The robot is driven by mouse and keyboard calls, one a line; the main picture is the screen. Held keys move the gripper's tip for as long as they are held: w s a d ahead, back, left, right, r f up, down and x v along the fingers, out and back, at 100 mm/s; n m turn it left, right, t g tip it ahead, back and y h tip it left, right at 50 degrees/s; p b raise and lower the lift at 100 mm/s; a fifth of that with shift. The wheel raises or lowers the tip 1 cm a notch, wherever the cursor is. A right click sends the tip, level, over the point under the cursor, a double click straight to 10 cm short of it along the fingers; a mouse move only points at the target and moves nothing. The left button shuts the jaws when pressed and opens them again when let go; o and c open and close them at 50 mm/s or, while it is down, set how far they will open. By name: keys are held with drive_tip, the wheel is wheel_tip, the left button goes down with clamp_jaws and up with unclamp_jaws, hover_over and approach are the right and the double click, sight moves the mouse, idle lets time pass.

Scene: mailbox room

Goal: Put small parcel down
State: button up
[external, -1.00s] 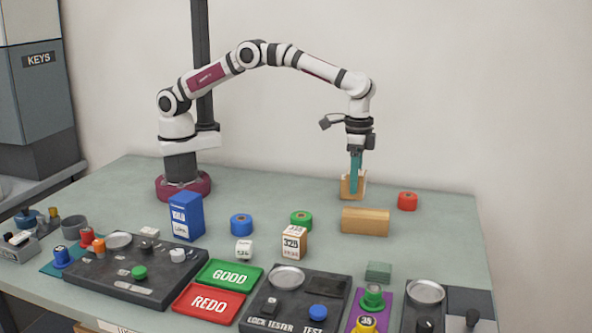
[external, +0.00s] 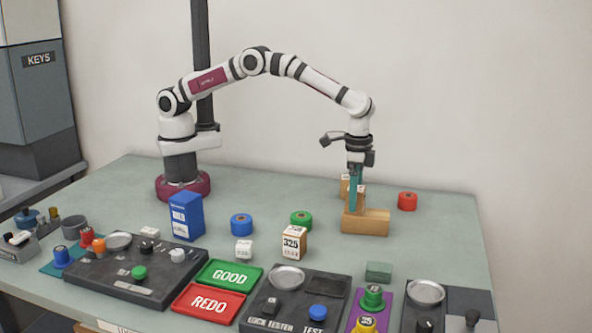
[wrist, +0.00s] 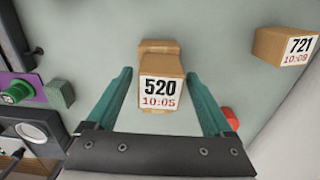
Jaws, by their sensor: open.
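The small parcel (wrist: 160,92) is a brown box with a white label reading 520 and 10:05, facing up in the wrist view. In the external view the small parcel (external: 360,199) appears to stand on the long brown box (external: 370,221), partly hidden by my gripper. One end of the long box (wrist: 160,46) seems to show past it in the wrist view. My gripper (external: 356,192) points down with its teal fingers open. The fingers (wrist: 163,95) stand on either side of the parcel, with gaps to both sides.
Another brown parcel labelled 721 (wrist: 288,47) stands close behind, partly hidden in the external view. A red roll (external: 407,201) lies to the right, a green roll (external: 301,218) to the left. A 325 box (external: 293,242) stands in front left.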

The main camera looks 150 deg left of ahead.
wheel_tip(320, 180, up, 12)
drive_tip(key=s+d+r+m, duration=0.2)
drive_tip(key=d+r, duration=0.2)
drive_tip(key=d, duration=0.3)
drive_tip(key=s+d+r+m, duration=0.1)
drive_tip(key=d+r+m, duration=0.1)
drive_tip(key=d+r, duration=0.35)
drive_tip(key=s+d+f+m+y, duration=0.15)
drive_tip(key=s+d+m, duration=0.65)
drive_tip(key=s+d, duration=0.95)
drive_tip(key=s+f+m, duration=0.2)
drive_tip(key=s+f, duration=0.3)
drive_tip(key=s, duration=0.4)
drive_tip(key=shift+d+m, duration=0.25)
drive_tip(key=shift+m, duration=0.05)
idle(3.3)
